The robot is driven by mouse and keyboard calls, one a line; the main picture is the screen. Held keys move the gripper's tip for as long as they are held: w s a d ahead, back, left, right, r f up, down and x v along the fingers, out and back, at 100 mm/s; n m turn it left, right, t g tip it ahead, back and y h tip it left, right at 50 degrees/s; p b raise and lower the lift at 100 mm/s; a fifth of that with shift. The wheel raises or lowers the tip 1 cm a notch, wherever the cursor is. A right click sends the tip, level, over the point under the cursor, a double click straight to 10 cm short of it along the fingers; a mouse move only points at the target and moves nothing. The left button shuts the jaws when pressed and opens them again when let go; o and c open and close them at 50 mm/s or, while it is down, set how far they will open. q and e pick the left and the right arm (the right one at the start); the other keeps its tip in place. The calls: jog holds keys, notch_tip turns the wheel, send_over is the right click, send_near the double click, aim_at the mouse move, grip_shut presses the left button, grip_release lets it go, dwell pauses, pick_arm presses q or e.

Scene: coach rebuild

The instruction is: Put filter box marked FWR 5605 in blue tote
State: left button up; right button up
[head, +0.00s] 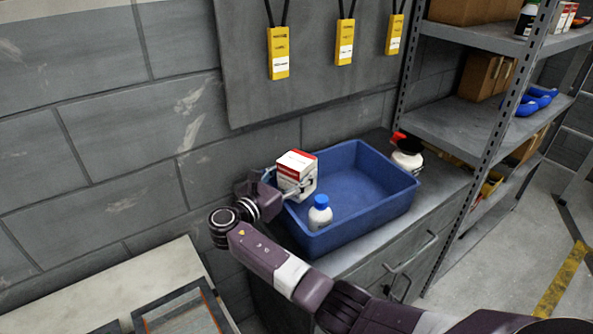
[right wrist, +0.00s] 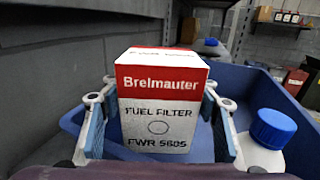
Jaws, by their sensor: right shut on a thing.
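The filter box (right wrist: 158,112) is white with a red top band and reads "Brelmauter FUEL FILTER FWR 5605" in the right wrist view. My right gripper (right wrist: 160,115) is shut on it, one finger on each side. In the head view the box (head: 296,167) and my right gripper (head: 297,183) are at the left end of the blue tote (head: 392,202), over its rim area. I cannot tell whether the box touches the tote. The tote stands on a grey cabinet top. My left gripper is not in view.
A white bottle with a blue cap (head: 320,214) stands inside the tote near its front left. A white spray bottle with a red and black head (head: 406,153) is behind the tote's right end. Metal shelving (head: 455,130) rises at the right, and a wall is behind.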

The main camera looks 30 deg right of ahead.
jog(key=shift+f, duration=0.45)
jog(key=o, duration=1.6)
jog(key=shift+c, duration=0.2)
jog(key=shift+r, duration=0.8)
jog(key=b+v, duration=0.2)
jog(key=v, duration=1)
jog(key=shift+f, duration=0.2)
